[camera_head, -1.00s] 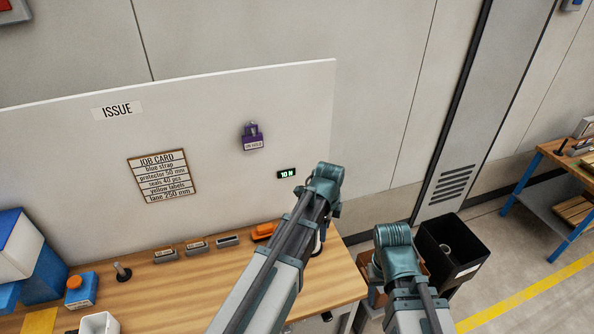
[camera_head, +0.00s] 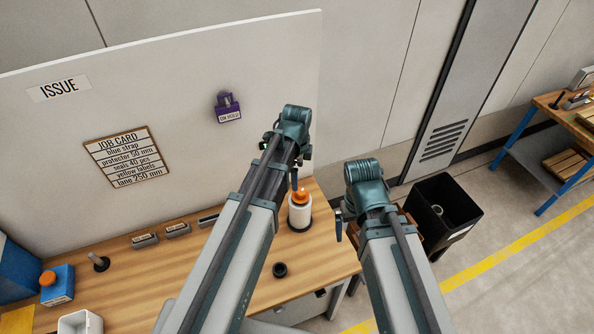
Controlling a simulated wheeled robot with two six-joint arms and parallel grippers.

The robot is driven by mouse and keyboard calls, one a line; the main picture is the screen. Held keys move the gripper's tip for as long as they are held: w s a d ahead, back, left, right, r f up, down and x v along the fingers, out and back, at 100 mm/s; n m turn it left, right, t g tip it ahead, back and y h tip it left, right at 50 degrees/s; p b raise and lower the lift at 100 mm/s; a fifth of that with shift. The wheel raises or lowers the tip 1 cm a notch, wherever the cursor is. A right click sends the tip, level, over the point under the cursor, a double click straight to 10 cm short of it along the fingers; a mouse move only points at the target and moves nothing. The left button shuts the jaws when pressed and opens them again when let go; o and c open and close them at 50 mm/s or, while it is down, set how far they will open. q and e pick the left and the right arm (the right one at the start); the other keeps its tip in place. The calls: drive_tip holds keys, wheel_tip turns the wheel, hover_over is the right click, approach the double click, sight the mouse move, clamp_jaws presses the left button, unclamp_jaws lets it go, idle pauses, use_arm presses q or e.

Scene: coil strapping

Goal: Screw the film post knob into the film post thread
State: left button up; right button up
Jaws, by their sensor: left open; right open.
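A white roll with an orange top (camera_head: 300,212) stands upright at the bench's right end; I cannot tell whether it is the film post. A small black round piece (camera_head: 280,270), possibly the knob, lies on the bench in front of it. No thread can be made out. My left gripper (camera_head: 295,180) shows only as a dark sliver behind its arm, close to the roll's orange top in the picture. My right gripper (camera_head: 339,226) shows only partly, beside its arm, right of the roll. Both are open, with nothing seen in them.
The wooden bench (camera_head: 150,290) carries a short dark post (camera_head: 98,262), a blue box with an orange cap (camera_head: 57,284), a white bin (camera_head: 80,322) and small labelled holders (camera_head: 160,236). A white board (camera_head: 200,120) stands behind. A black bin (camera_head: 443,215) is right of the bench.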

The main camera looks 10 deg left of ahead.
sight(298, 192)
use_arm(q)
drive_tip(key=f+b, duration=0.3)
drive_tip(key=f, duration=0.1)
drive_tip(key=f+b, duration=0.4)
drive_tip(key=w+f+b, duration=0.1)
drive_tip(key=f+b, duration=0.3)
drive_tip(key=shift+f, duration=0.15)
clamp_jaws()
drive_tip(key=m, duration=0.4)
drive_tip(key=shift+w, duration=0.1)
drive_tip(key=m, duration=0.4)
drive_tip(key=shift+w, duration=0.1)
idle(0.3)
